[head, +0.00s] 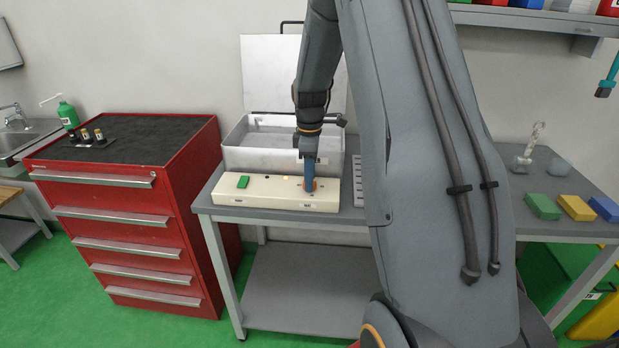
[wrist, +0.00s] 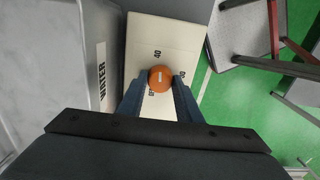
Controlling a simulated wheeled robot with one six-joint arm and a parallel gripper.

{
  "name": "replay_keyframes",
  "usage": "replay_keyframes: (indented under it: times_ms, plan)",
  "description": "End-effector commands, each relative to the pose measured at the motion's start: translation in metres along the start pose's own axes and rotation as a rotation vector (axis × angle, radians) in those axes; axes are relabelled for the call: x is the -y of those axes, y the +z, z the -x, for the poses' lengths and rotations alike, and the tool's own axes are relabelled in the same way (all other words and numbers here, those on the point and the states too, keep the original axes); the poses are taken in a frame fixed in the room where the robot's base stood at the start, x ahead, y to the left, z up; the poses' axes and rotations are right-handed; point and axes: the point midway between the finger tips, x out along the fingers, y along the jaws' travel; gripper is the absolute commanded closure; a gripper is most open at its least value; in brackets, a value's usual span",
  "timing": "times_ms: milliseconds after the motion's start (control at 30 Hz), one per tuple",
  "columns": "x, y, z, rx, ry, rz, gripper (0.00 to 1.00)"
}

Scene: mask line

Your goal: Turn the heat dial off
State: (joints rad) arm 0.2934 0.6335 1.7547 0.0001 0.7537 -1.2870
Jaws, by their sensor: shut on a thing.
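The heat dial is an orange round knob (wrist: 161,78) with a pale pointer mark, on a cream control panel (head: 265,192). In the wrist view numbers are printed around it, with a "40" above it; other labels are partly hidden by my fingers. My gripper (wrist: 160,95) points down over the panel, its blue fingers on either side of the dial, shut on it. In the head view my gripper (head: 309,182) covers most of the dial, and a bit of orange shows. A green button (head: 243,182) sits at the panel's left end.
A grey metal tank (head: 240,157) with a raised lid stands right behind the panel; its label reads "WATER". A red drawer cabinet (head: 130,205) is left of the bench. Coloured blocks (head: 576,208) lie on the bench at right.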

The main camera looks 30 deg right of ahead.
Motion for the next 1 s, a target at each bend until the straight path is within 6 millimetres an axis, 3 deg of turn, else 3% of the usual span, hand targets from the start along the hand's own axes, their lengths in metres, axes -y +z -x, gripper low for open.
replay_keyframes:
  times_ms: [1000]
  plan:
    - [-0.0005,0.0,0.0008,0.0,0.001,-0.935,0.91]
